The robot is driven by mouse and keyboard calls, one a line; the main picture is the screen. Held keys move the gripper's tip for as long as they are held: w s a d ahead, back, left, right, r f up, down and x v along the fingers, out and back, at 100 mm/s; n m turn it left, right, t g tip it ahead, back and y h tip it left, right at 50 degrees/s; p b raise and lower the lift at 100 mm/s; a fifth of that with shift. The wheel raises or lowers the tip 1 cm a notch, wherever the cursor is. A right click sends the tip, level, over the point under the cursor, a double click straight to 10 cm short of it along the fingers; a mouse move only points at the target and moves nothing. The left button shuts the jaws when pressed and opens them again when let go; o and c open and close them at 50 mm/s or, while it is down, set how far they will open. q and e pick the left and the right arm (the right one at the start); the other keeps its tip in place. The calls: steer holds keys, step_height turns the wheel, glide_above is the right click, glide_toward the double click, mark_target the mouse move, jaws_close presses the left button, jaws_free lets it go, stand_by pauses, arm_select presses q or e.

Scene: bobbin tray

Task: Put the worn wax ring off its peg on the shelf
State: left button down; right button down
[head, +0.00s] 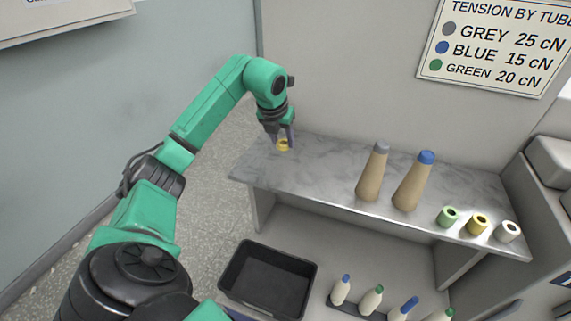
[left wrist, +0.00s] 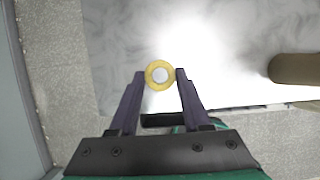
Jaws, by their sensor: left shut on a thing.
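My left gripper (head: 283,146) is at the left end of the grey marbled shelf (head: 315,180). It is shut on a small yellow wax ring (head: 283,144). In the left wrist view the yellow ring (left wrist: 160,75) sits between the two fingertips (left wrist: 160,78), with a pale round centre. I cannot tell whether the ring touches the shelf or whether a peg is inside it. My right gripper is not in view.
Two tall tan cones, grey-topped (head: 373,172) and blue-topped (head: 413,182), stand mid-shelf. Green (head: 447,217), yellow (head: 476,224) and white (head: 507,232) rings are at its right end. Below are a black bin (head: 236,267) and several small bobbins (head: 371,300). The shelf's left part is mostly clear.

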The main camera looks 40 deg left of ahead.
mark_target(284, 167)
arm_select(q)
step_height(284, 167, down, 8)
steer(key=shift+f, duration=0.1)
steer(key=shift+c, duration=1.8)
jaws_free()
steer(key=v, duration=1.2)
steer(key=shift+s, duration=0.1)
